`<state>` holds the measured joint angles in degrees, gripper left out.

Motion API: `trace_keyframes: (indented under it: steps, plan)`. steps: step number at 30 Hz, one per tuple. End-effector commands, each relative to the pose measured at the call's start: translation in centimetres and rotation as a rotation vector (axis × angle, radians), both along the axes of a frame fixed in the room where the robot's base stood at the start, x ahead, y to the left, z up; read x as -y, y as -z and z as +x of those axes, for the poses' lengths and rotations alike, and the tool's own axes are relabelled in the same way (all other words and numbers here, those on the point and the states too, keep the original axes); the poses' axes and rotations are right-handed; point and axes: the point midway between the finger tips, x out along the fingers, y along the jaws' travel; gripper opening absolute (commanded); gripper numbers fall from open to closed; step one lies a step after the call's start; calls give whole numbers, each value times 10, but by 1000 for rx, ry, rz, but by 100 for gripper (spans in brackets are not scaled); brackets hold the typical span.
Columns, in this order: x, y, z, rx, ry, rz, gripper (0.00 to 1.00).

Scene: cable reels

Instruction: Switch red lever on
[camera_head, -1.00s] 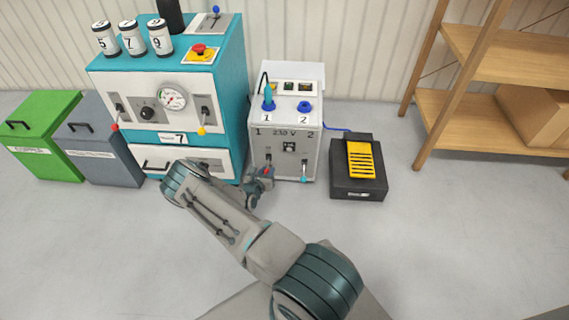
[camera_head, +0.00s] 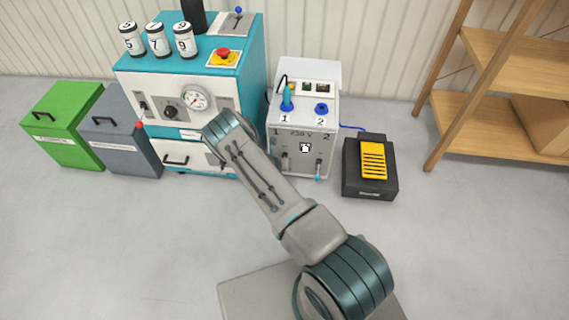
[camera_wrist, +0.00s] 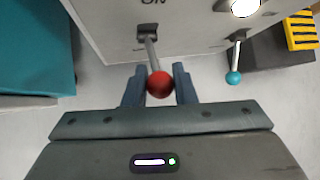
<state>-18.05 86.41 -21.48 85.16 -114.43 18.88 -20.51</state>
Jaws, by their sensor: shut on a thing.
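The red lever (camera_wrist: 160,84) has a red ball on a metal stalk and hangs from a slot on the front of the white 230 V box (camera_head: 305,146). In the wrist view, the word "ON" stands above the slot, partly cut off. My gripper (camera_wrist: 159,86) is shut on the red lever, one finger on each side of the ball. In the head view my forearm hides the gripper and the red ball. A teal-balled lever (camera_wrist: 233,77) hangs to the right on the same box; it also shows in the head view (camera_head: 318,176).
The teal machine (camera_head: 255,60) stands left of the box and has its own red-balled lever (camera_head: 139,125). A black pedal unit (camera_head: 370,183) with a yellow top is to the right. Green (camera_head: 63,125) and grey (camera_head: 120,140) bins stand at far left. Floor in front is clear.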

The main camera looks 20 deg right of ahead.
Motion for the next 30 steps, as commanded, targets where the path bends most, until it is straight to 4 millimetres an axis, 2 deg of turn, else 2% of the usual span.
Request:
trace_keyframes:
  steps: [1,12,13,15,25,30]
  plan:
    - [-2,3,-5,-14,2,8,0]
    - [-2,3,-5,-19,3,11,0]
    - [-2,3,-5,-19,3,11,27]
    - [-1,3,-5,-18,3,10,44]
    - [0,-2,-3,-11,5,7,44]
    - [-10,-21,-12,-12,5,7,44]
